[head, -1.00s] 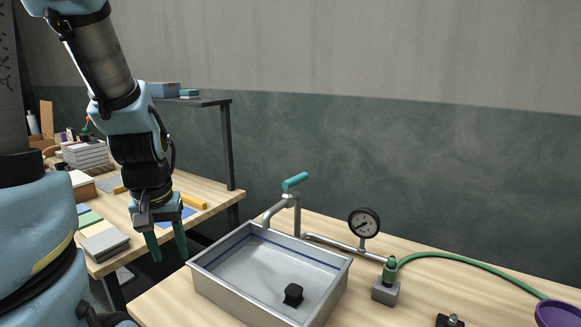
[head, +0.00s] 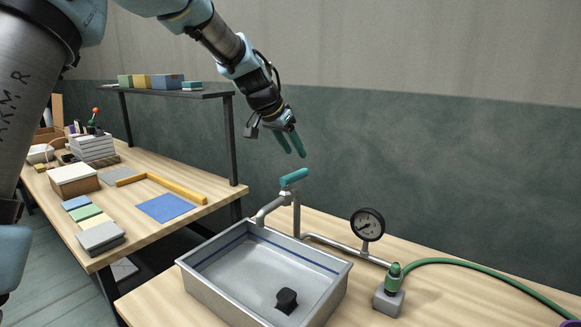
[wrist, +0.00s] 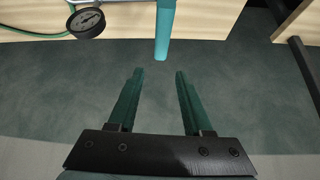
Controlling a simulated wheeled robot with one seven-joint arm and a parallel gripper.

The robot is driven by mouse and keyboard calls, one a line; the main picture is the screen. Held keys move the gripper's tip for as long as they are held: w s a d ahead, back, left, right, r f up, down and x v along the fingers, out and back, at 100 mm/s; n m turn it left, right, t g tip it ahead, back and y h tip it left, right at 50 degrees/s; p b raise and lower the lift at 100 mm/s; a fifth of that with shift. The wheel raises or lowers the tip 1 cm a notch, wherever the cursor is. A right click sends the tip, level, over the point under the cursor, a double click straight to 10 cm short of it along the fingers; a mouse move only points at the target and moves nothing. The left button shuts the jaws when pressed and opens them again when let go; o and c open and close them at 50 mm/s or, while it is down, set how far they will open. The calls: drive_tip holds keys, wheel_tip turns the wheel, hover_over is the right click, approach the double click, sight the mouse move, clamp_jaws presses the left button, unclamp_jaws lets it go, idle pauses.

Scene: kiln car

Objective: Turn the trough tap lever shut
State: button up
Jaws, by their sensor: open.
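The tap lever (head: 294,178) is a teal bar on top of a grey upright pipe at the back of the metal trough (head: 192,283). A spout bends from the pipe over the trough's rim. My gripper (head: 296,155) is open and empty, with green fingers, a little above the lever in the head view and apart from it. In the wrist view the lever (wrist: 165,32) shows at the top middle, ahead of the gap between my open fingers (wrist: 157,72). A black block (head: 286,300) sits in the trough.
A pressure gauge (head: 367,224) stands on the pipe to the right, also in the wrist view (wrist: 86,22). A green hose (head: 470,265) runs from a fitting (head: 390,297). A shelf (head: 180,95) with boxes stands at left. Air above the trough is clear.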

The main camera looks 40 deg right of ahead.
sight(304, 169)
drive_tip(key=shift+b+x, duration=0.4)
drive_tip(key=shift+x, duration=3.5)
drive_tip(key=shift+f, duration=0.15)
drive_tip(key=shift+d+f, duration=0.15)
drive_tip(key=shift+f, duration=0.05)
clamp_jaws()
drive_tip(key=shift+b, duration=0.35)
